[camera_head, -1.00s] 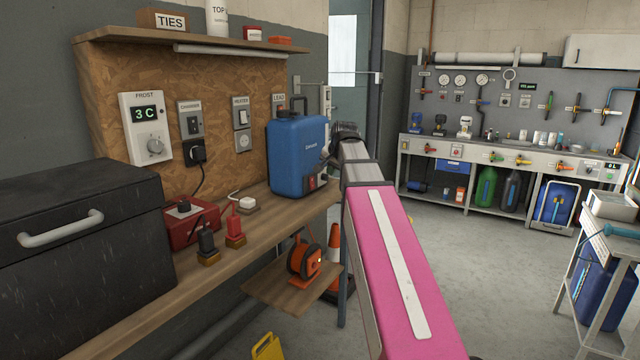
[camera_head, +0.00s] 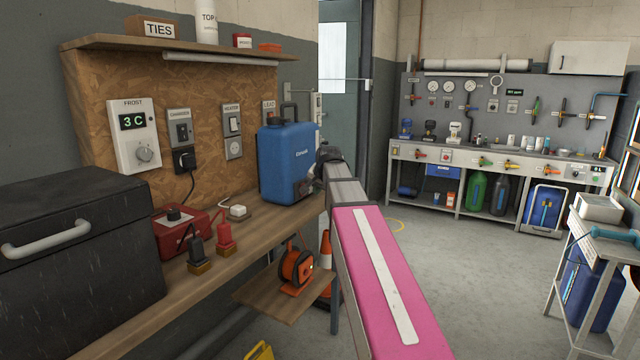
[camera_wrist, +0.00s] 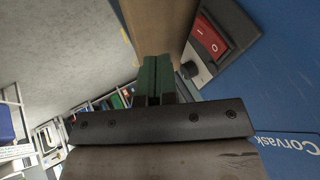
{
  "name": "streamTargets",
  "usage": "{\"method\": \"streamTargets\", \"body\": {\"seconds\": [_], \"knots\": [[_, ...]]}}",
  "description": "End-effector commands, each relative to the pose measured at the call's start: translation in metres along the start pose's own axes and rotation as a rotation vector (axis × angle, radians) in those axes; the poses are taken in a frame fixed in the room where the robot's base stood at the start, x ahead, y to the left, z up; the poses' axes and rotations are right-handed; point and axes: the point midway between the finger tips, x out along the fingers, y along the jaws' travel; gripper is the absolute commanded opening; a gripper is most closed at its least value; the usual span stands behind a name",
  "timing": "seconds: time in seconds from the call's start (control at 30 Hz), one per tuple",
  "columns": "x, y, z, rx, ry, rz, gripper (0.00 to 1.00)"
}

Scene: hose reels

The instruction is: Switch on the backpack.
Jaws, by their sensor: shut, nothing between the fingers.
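The backpack is a blue tank (camera_head: 284,160) with a black cap and handle, standing upright on the wooden bench. The wrist view shows its blue side (camera_wrist: 275,85) with the name Corvask. A red rocker switch (camera_wrist: 208,40) marked I and O sits in a dark frame low on that side. A dark knob (camera_wrist: 190,69) is beside it. My gripper (camera_wrist: 154,62) shows green fingers, shut and empty. The fingers are left of the switch and knob in the wrist view; I see no contact with the switch. In the head view my arm largely hides the gripper.
The bench (camera_head: 245,225) also holds a red box (camera_head: 180,229), a small white plug (camera_head: 237,212) and two plug-like pieces in front. A black case (camera_head: 75,235) stands at left. An orange hose reel (camera_head: 296,266) sits on the lower shelf.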

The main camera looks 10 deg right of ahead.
Motion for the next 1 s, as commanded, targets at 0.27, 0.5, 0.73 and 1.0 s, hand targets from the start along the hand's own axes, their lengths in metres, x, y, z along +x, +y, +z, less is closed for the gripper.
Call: {"method": "streamTargets", "body": {"seconds": [0.27,0.5,0.73,1.0], "knots": [[0.037,-0.017,-0.001,-0.001,0.000,0.000,0.00],[0.046,-0.032,0.001,0.000,0.000,0.000,0.00],[0.047,-0.033,0.002,0.001,0.000,0.000,0.00],[0.053,-0.039,0.003,0.002,0.000,-0.005,0.00]]}}
